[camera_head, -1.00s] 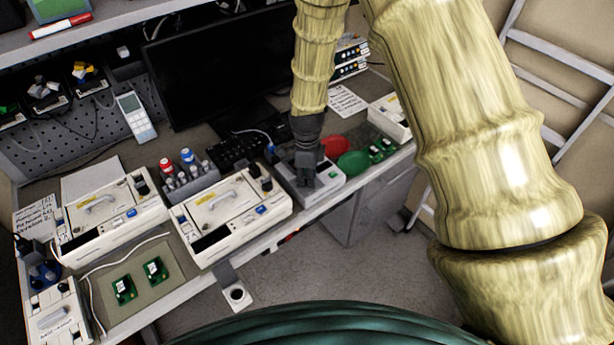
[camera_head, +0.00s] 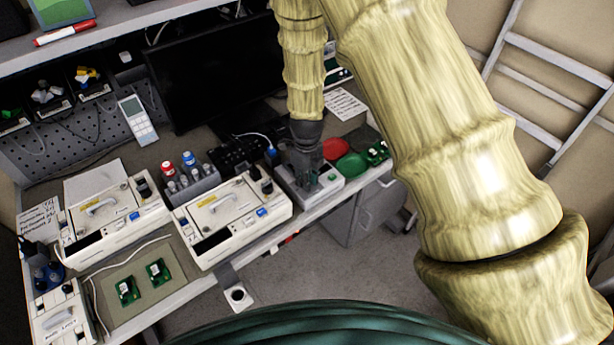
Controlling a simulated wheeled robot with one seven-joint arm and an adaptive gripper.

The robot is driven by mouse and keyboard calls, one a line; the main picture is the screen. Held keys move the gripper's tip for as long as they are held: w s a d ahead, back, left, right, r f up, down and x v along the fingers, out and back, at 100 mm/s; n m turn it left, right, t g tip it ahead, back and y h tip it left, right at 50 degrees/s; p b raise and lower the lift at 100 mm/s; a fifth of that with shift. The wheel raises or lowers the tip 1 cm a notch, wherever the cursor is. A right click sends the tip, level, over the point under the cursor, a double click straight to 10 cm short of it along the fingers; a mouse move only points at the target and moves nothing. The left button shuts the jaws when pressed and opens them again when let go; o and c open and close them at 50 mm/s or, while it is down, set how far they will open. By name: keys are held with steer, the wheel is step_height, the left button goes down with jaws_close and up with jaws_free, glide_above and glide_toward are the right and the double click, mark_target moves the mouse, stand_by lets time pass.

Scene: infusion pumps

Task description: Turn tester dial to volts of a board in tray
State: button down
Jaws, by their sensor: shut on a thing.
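The tester (camera_head: 325,190) is a grey-white box with a green button near the table's front edge. My gripper (camera_head: 304,182) points down on top of it and is shut on its dial, which the fingers hide. The dial's markings and setting cannot be read. Two green boards (camera_head: 127,290) lie on a flat greenish tray (camera_head: 118,311) at the front left. More green boards (camera_head: 377,152) lie right of the tester, partly hidden by my arm.
A red dish (camera_head: 335,148) and a green dish (camera_head: 351,165) are right of the tester. White pumps (camera_head: 232,212) stand close on its left. A bottle rack (camera_head: 190,182), keyboard (camera_head: 237,152) and dark monitor (camera_head: 205,85) are behind.

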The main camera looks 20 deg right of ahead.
steer(key=shift+w+r+m+p, duration=0.1)
steer(key=shift+m+p, duration=0.35)
steer(key=shift+m, duration=0.55)
steer(key=shift+w+r+m+p, duration=0.1)
steer(key=shift+m+p, duration=0.3)
steer(key=shift+m, duration=0.6)
steer(key=m, duration=0.5)
steer(key=c, duration=1.4)
jaws_free()
steer(key=shift+s+f, duration=0.1)
steer(key=shift+s+r, duration=0.1)
steer(key=shift+r, duration=3.35)
